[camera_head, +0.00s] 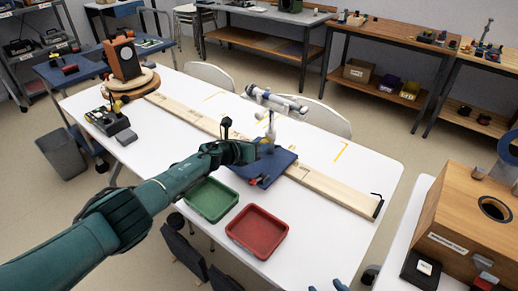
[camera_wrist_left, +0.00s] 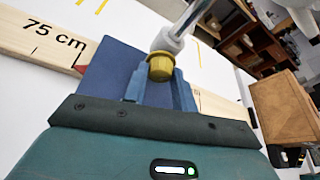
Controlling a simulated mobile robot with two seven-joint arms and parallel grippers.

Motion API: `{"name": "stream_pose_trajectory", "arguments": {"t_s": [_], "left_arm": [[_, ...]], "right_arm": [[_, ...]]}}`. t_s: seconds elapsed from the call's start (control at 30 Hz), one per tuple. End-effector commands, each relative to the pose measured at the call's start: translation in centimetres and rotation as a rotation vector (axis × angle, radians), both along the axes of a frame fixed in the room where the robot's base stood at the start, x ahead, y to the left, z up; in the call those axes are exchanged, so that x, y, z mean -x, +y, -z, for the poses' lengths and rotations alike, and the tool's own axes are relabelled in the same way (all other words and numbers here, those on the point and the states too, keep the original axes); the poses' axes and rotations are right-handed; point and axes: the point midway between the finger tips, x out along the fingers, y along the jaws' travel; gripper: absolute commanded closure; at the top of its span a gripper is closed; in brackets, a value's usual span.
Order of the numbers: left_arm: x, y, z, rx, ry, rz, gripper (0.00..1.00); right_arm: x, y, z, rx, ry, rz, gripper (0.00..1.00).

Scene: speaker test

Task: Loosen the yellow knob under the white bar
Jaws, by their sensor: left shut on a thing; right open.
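The yellow knob (camera_wrist_left: 161,67) shows in the left wrist view, below a pale collar on a slanted grey post (camera_wrist_left: 188,18). The blue fingers of my left gripper (camera_wrist_left: 161,92) are shut on the knob. In the head view, my left gripper (camera_head: 262,150) is at the foot of the stand, and the knob is too small to make out clearly. The white bar (camera_head: 278,103) lies across the top of the stand, above the gripper. The tips of my right gripper (camera_head: 326,287) show at the bottom edge of the head view, apart and empty.
The stand's blue base (camera_head: 282,160) sits over a long wooden ruler (camera_head: 330,186) on the white table (camera_head: 372,172). A green tray (camera_head: 211,199) and a red tray (camera_head: 257,232) lie in front. A wooden box (camera_head: 462,215) stands at right.

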Motion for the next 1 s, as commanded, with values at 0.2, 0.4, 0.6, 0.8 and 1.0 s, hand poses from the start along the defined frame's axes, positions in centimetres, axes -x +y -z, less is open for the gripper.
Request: {"name": "stream_pose_trajectory", "arguments": {"t_s": [0.2,0.4,0.6,0.8,1.0], "left_arm": [[0.04,0.06,0.14,0.028,0.021,0.001,0.96],[0.05,0.06,0.11,0.031,0.023,0.001,0.96],[0.06,0.06,0.12,0.029,0.022,0.001,0.7],[0.03,0.05,0.08,0.03,0.021,0.0,0.54],[0.0,0.04,0.03,0.031,0.02,0.0,0.51]], "right_arm": [[0.16,0.06,0.3,-0.01,0.004,0.001,0.56],[0.25,-0.05,0.38,-0.011,0.008,0.007,0.56],[0.17,-0.14,0.42,-0.011,0.009,0.014,0.56],[0.15,-0.17,0.47,-0.011,0.01,0.016,0.56],[0.15,-0.17,0.48,-0.011,0.01,0.016,0.56]]}}
